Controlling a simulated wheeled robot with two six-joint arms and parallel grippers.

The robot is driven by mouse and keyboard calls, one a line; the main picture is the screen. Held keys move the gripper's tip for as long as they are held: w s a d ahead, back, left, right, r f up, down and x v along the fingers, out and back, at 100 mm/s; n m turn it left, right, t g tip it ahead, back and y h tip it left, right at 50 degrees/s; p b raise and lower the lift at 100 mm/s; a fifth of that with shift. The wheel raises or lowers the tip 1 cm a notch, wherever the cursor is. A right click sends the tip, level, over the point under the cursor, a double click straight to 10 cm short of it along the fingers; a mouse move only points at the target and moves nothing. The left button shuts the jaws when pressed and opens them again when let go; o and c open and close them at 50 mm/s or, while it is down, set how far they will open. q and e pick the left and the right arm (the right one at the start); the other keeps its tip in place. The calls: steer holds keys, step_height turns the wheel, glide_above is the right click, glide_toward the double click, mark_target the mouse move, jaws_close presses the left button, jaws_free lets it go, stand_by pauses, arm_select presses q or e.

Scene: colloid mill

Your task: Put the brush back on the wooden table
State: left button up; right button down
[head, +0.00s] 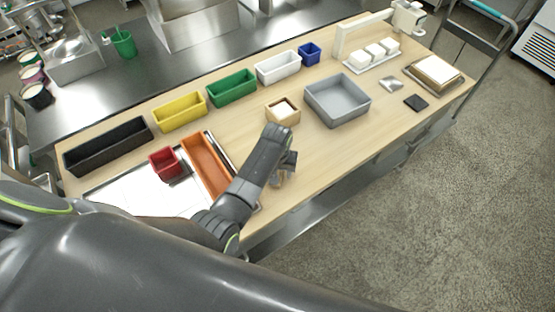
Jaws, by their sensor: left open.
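The wooden table (335,158) runs from the lower left to the upper right, its light top mostly bare in the middle. My left gripper (283,178) is open, low over the table's front part, to the right of the orange tray. My own wrist hides part of what lies beneath and behind it. I cannot make out a brush for certain; if one is near the gripper, it is too small or hidden to tell. My right gripper is not in view.
A grey bin (337,101) and a small wooden box (283,111) stand beyond my gripper. An orange tray (205,165) and red bin (166,163) are at left. Coloured bins line the back edge. A black pad (416,103) lies at right. Table between gripper and pad is clear.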

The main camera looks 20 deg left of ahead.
arm_select(q)
steer(key=r, duration=0.7)
steer(key=s+r, duration=0.1)
steer(key=r, duration=0.3)
steer(key=shift+s+f, duration=0.1)
